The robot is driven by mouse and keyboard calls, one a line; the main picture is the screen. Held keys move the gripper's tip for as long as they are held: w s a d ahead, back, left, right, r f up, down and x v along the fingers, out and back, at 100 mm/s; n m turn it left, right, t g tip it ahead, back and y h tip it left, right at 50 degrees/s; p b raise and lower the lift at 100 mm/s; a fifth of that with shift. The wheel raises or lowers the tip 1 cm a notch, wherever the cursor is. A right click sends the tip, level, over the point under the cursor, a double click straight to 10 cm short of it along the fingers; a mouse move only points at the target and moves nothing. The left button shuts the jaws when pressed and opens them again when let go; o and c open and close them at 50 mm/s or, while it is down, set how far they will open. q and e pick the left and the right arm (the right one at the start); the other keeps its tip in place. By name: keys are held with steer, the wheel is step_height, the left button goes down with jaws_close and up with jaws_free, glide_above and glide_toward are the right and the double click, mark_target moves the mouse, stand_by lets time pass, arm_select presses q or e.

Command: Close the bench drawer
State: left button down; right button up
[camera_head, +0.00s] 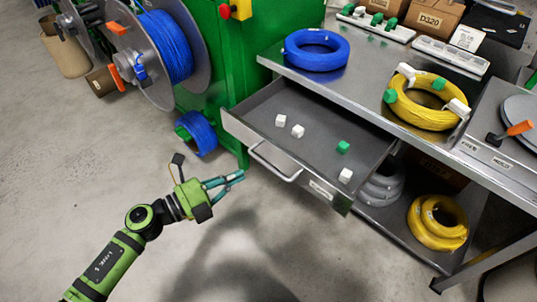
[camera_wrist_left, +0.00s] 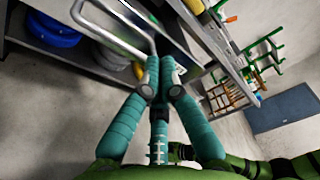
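The bench drawer (camera_head: 300,110) is pulled out from the metal bench (camera_head: 345,75). Its grey tray holds several small white and green blocks. A bar handle (camera_head: 274,165) is on its front panel (camera_head: 320,186); the handle also shows in the left wrist view (camera_wrist_left: 112,48) at upper left. My left gripper (camera_head: 240,175) is in front of the drawer, left of and a little below the handle in the head view, apart from it. Its teal fingers meet at the tips with nothing visible between them, as the left wrist view (camera_wrist_left: 161,78) shows too. My right gripper is not in view.
A blue cable coil (camera_head: 316,50) and a yellow coil (camera_head: 425,105) lie on the bench top. Another yellow coil (camera_head: 437,222) is on the lower shelf. A green machine (camera_head: 232,50) and a cable reel (camera_head: 165,50) stand left of the drawer. The floor in front is clear.

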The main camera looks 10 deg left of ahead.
arm_select(q)
step_height(320, 180, down, 2)
steer(key=a+f+n+t+y, duration=0.1)
steer(key=a+n+t+y, duration=0.15)
steer(key=n, duration=0.35)
glide_toward(272, 147)
steer(key=shift+t, duration=0.25)
steer(key=x, duration=0.6)
steer(key=shift+d+f, duration=0.1)
steer(key=shift+f, duration=0.1)
steer(key=shift+w+d, duration=0.2)
steer(key=shift+w, duration=0.05)
steer(key=shift+w+d, duration=0.15)
